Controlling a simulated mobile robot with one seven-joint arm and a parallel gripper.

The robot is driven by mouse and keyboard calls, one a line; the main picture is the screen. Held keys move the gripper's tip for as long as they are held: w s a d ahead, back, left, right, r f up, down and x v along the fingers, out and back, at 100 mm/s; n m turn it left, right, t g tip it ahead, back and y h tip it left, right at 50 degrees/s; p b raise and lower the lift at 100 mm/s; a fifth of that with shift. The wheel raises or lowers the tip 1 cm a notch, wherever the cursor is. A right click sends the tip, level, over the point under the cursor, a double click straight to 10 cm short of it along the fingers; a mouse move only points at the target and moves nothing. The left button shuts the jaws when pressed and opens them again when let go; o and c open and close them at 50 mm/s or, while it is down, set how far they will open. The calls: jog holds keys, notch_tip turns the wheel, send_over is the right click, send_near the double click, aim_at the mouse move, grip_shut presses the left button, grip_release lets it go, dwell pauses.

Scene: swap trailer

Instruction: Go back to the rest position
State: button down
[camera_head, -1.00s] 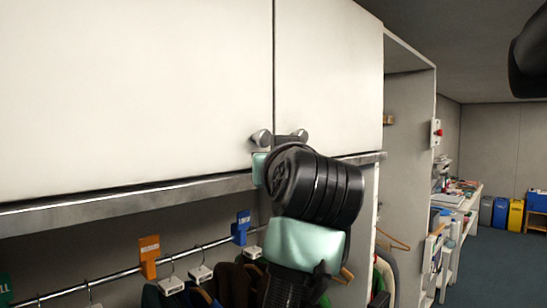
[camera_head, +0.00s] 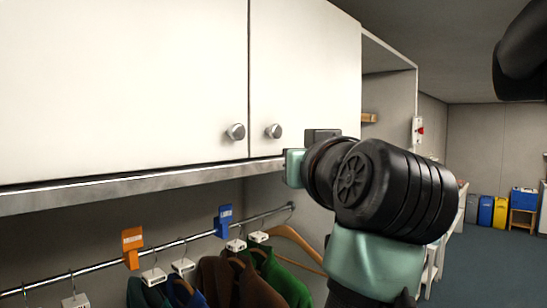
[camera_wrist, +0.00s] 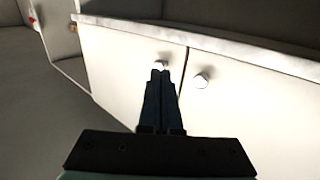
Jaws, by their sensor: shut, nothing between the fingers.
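My gripper (camera_wrist: 158,75) is shut and empty in the wrist view, its dark fingers together. In that view its tips overlap the edge of one round cabinet knob (camera_wrist: 162,61); I cannot tell the gap from that view alone. In the head view my arm's black and pale green wrist stands to the right of both knobs, and the fingers are hidden behind it. The left knob (camera_head: 236,131) and the right knob (camera_head: 273,131) sit low on two white cabinet doors (camera_head: 120,80), which are both shut.
Below the cabinet, a metal rail (camera_head: 190,240) carries hangers, clothes (camera_head: 230,280) and an orange tag (camera_head: 132,246) and a blue tag (camera_head: 223,220). A side panel (camera_head: 395,95) stands right of the cabinet. Coloured bins (camera_head: 486,211) stand far right on open blue floor.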

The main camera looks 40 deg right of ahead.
jog(key=s+a+f+n+t+y+b, duration=0.1)
jog(key=s+a+t+y+b, duration=0.1)
jog(key=a, duration=0.8)
jog(key=s+a+f+n+t+y+b, duration=0.1)
jog(key=s+a+t, duration=0.4)
jog(key=a, duration=0.5)
jog(key=s+a+f+n+t+y+b, duration=0.1)
jog(key=s+a+n+t+y+b, duration=0.2)
jog(key=a, duration=0.7)
jog(key=shift+s+a+t+y+b, duration=0.2)
jog(key=shift+a+t+y+b, duration=0.25)
jog(key=shift+y+b, duration=0.35)
